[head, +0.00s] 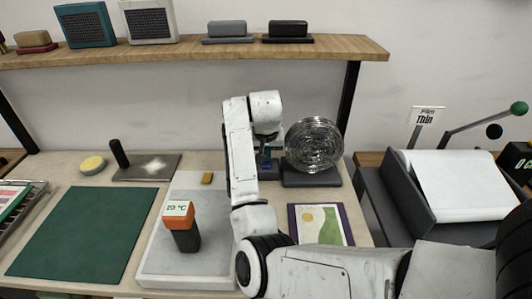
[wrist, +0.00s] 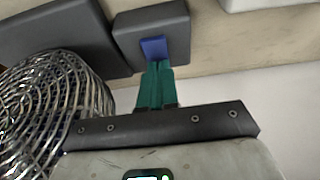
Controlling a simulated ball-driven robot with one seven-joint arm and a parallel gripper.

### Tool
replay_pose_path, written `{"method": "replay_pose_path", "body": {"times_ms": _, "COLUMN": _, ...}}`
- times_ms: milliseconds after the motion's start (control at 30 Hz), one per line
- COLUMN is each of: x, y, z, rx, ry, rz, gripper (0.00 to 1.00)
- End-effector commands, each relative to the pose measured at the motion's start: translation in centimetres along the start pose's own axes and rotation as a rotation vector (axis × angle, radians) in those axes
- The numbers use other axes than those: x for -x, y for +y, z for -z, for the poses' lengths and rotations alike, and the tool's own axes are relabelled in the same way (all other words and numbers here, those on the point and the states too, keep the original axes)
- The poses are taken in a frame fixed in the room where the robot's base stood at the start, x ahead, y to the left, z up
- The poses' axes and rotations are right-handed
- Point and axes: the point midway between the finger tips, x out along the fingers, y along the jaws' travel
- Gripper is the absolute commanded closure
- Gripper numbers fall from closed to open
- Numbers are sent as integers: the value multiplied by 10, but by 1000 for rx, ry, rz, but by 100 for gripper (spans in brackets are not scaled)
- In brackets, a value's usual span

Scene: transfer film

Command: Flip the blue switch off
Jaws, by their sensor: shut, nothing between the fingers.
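The blue switch (wrist: 154,48) is a small blue rocker on a dark grey box (wrist: 178,22) in the wrist view. My gripper (wrist: 155,66) has teal fingers pressed together, with nothing between them. Their tips are right at the lower edge of the switch in the wrist view; I cannot tell whether they touch it. In the head view my gripper (head: 265,168) is mostly hidden behind my white arm, just left of the wire-caged fan (head: 314,145). The switch cannot be made out clearly there.
The fan cage (wrist: 50,110) is close beside my gripper, on a dark base (head: 311,177). A grey slab (head: 160,268) holds an orange-topped thermometer (head: 181,225). A picture card (head: 322,226) lies in front of the fan. A green mat (head: 75,235) is at left. A wooden shelf (head: 180,50) hangs above.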

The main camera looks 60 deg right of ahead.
Motion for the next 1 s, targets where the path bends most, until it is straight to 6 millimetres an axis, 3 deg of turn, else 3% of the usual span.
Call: {"method": "replay_pose_path", "body": {"times_ms": 1000, "x": 3, "y": 0, "z": -16, "rx": 0, "ry": -6, "rz": 0, "gripper": 100}}
